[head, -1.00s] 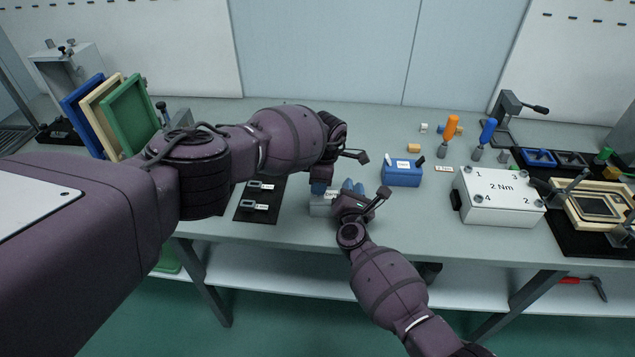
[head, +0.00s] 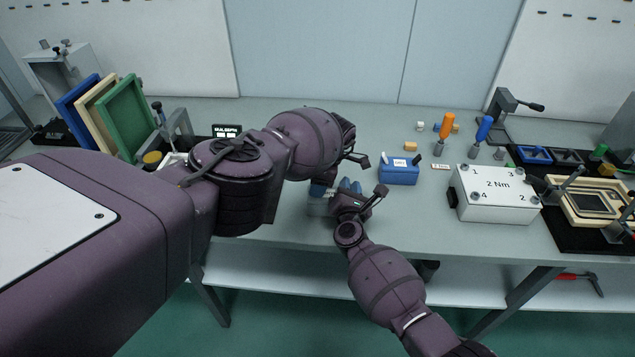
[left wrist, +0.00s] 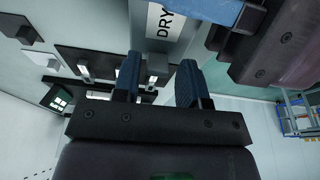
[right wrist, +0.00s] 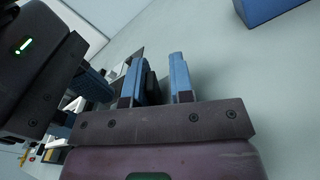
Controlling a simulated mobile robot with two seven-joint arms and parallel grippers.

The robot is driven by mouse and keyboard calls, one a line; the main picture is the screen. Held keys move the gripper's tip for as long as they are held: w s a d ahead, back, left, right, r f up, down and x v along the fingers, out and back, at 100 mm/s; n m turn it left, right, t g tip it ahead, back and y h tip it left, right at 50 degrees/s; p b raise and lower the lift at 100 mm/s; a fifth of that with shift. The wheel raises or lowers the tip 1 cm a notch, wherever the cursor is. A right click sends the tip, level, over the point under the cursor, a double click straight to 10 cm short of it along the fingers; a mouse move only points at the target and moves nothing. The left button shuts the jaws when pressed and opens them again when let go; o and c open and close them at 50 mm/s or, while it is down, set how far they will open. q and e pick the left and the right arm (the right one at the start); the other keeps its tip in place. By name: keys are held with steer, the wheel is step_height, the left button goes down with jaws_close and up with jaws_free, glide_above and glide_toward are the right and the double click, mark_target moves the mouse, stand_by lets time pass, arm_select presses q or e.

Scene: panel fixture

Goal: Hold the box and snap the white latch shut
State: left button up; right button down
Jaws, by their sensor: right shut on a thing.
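The grey box (head: 318,208) sits near the front edge of the bench, mostly hidden by my grippers. Its "DRY" label side (left wrist: 167,28) shows in the left wrist view. My right gripper (head: 350,187) is shut on the box from the right. Its blue fingers also show in the right wrist view (right wrist: 161,82). My left gripper (head: 320,188) is at the box's upper left. In the left wrist view its blue fingers (left wrist: 157,85) are apart, with a small grey part (left wrist: 157,66) showing between them. I cannot make out the white latch clearly.
A blue box (head: 399,171) stands behind and to the right of the grippers. A white "2 Nm" box (head: 492,194) is further right, beside a black mat with fixtures. Coloured frames (head: 118,115) lean at the left. The bench between the blue box and the front edge is clear.

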arm_select(q)
steer(key=shift+o, duration=0.7)
steer(key=shift+r, duration=0.15)
steer(key=shift+w+d+r, duration=0.15)
steer(key=shift+d+r, duration=0.05)
steer(key=shift+r, duration=0.45)
steer(key=v, duration=1)
steer(key=shift+r, duration=0.25)
